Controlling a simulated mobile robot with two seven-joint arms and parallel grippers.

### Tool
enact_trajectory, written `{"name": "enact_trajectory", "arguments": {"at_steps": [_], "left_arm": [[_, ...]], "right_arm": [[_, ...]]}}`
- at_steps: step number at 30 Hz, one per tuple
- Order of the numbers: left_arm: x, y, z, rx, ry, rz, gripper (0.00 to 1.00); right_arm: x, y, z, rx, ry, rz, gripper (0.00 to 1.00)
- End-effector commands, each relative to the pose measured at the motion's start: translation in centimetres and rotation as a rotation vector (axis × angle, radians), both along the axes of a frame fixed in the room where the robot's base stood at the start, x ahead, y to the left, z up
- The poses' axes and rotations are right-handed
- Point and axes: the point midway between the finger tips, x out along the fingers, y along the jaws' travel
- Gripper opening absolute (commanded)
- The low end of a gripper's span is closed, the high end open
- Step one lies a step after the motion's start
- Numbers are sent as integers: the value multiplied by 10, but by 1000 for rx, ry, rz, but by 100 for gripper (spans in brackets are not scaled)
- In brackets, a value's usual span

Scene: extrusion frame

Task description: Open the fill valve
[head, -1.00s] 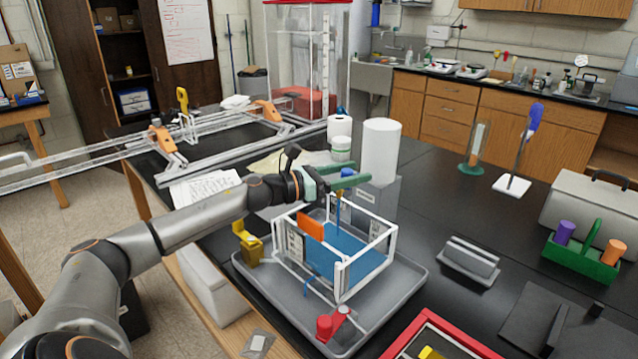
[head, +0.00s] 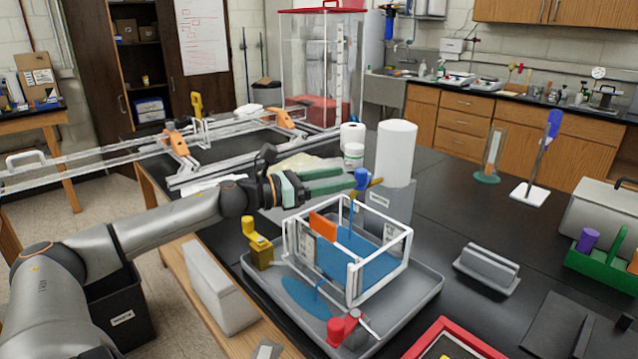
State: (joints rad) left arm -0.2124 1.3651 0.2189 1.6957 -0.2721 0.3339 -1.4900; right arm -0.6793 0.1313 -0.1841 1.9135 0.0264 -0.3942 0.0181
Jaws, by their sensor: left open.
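The blue valve (head: 361,178), with a brownish lever (head: 375,184) beside it, stands above the clear tank with a white frame (head: 408,240). A thin blue stream (head: 352,212) runs down from it into the tank, where blue liquid (head: 345,262) lies. My left gripper (head: 350,181) comes in from the left and is open, its green fingers level with the valve and their tips just left of it. I cannot tell whether they touch it. My right gripper is not in view.
The tank stands in a grey tray (head: 425,288) with a blue puddle (head: 303,296), a yellow fitting (head: 258,244) and a red fitting (head: 338,328). A white paper roll (head: 396,150) stands behind the valve. The black bench at right has clear patches.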

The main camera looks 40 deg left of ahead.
Motion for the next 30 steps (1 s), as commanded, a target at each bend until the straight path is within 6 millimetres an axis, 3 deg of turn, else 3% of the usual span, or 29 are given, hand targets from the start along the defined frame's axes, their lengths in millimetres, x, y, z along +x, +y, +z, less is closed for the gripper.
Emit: {"name": "enact_trajectory", "arguments": {"at_steps": [7,15,27,30], "left_arm": [[-10,5,-1,3,3,1,64],[-29,13,2,0,0,0,64],[-33,15,1,4,-1,1,64],[-33,15,0,2,0,1,53]], "right_arm": [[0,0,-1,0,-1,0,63],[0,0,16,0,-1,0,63],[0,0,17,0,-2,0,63],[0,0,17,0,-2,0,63]]}}
